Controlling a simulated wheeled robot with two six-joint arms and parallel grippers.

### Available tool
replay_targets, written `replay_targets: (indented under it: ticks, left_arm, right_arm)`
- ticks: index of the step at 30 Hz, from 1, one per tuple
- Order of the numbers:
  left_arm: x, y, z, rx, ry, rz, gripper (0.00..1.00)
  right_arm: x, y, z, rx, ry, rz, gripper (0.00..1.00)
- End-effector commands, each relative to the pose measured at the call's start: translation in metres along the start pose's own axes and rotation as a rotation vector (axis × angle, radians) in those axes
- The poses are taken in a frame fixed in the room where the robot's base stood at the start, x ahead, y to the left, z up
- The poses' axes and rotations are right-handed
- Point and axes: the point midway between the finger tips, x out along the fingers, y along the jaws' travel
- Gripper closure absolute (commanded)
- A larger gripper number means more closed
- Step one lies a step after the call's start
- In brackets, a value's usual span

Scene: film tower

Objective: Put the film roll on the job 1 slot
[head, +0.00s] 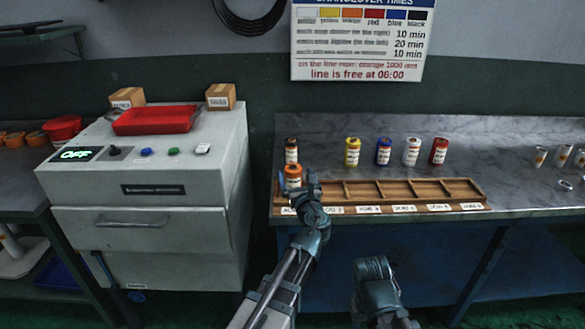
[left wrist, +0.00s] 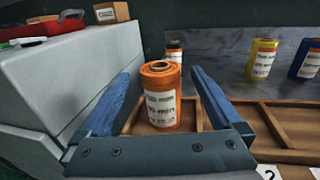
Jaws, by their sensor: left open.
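An orange film roll (head: 293,172) stands upright in the leftmost compartment of the wooden rack (head: 420,207). It also shows in the left wrist view (left wrist: 160,106), between my finger tips. My left gripper (head: 297,180) is open, one finger on each side of the orange roll; I see gaps beside it. The rack's front labels run along its edge; my left gripper partly covers the leftmost ones. The other compartments are empty. A black roll (head: 291,150) stands behind the rack's left end. My right gripper (head: 372,270) hangs low before the table; its jaws are unclear.
Yellow (head: 352,151), blue (head: 384,151), white (head: 411,151) and red (head: 439,151) rolls stand behind the rack on the metal table (head: 500,145). A grey machine with a red tray (head: 155,120) and two boxes stands close on the left.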

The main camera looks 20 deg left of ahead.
Motion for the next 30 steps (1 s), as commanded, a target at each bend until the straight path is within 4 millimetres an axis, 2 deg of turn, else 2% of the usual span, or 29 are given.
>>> replay_targets:
  ticks: [1,3,9,23,26,29,30]
  left_arm:
    - [-0.014,0.001,0.000,0.000,0.000,-0.003,0.01]
    - [-0.025,0.001,0.000,0.000,0.000,-0.003,0.01]
    - [-0.045,0.000,0.000,0.000,0.000,-0.001,0.01]
    - [-0.049,0.000,0.001,-0.010,0.003,0.003,0.01]
    - [-0.053,0.007,0.005,-0.115,0.041,0.036,0.01]
    - [-0.064,0.021,0.007,-0.371,0.135,0.130,0.01]
    - [-0.072,0.028,0.006,-0.507,0.184,0.190,0.01]
  right_arm:
    - [0.000,0.000,0.000,0.000,0.000,0.000,0.50]
    - [0.000,0.000,0.000,0.000,0.000,0.000,0.50]
    - [0.000,0.000,0.000,0.000,0.000,0.000,0.50]
    - [-0.002,0.000,0.000,0.000,0.000,0.000,0.50]
    - [-0.015,0.001,0.001,0.000,0.000,0.000,0.50]
    - [-0.041,0.004,0.002,0.000,0.000,0.000,0.50]
    - [-0.054,0.005,0.003,0.000,0.000,0.000,0.50]
